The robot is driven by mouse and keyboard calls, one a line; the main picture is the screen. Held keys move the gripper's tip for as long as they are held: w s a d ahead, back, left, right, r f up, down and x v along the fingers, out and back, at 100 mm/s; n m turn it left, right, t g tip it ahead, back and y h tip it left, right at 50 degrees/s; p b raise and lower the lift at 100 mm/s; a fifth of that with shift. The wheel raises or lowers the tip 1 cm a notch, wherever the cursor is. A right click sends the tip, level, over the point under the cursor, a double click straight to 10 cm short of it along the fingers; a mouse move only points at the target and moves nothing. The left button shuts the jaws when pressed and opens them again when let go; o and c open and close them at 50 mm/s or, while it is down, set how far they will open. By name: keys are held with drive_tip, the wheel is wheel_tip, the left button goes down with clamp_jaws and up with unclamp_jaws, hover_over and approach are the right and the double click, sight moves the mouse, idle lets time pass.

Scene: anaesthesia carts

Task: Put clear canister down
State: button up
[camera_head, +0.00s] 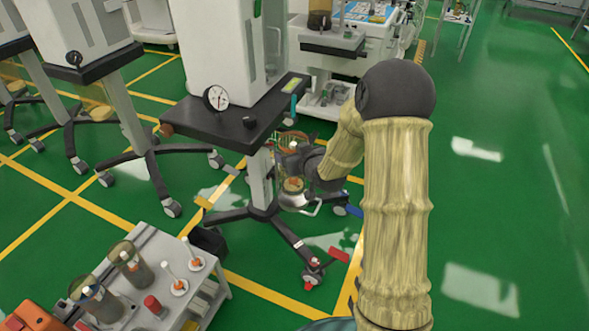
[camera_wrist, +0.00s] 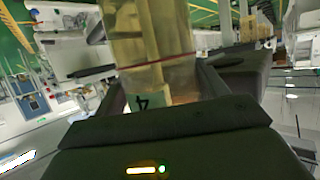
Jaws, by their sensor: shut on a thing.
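The clear canister (camera_wrist: 150,40) is see-through and yellowish, with a dark red line around it and a green label marked 4. It fills the upper middle of the wrist view, between the fingers of my gripper (camera_wrist: 160,92). In the head view my gripper (camera_head: 288,160) is near the middle, beside the post of a white cart and below its dark shelf. The canister (camera_head: 292,185) is partly hidden there by the gripper and stands out above and below it. It is held above the green floor.
A grey table (camera_head: 150,250) at lower left holds canisters and small bottles. Open green floor (camera_head: 490,200) lies at right.

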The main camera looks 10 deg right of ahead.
drive_tip(key=shift+f, duration=0.3)
drive_tip(key=shift+f+b, duration=0.45)
drive_tip(key=shift+f, duration=1.6)
drive_tip(key=shift+f, duration=0.2)
drive_tip(key=o, duration=1.5)
drive_tip(key=shift+r, duration=0.1)
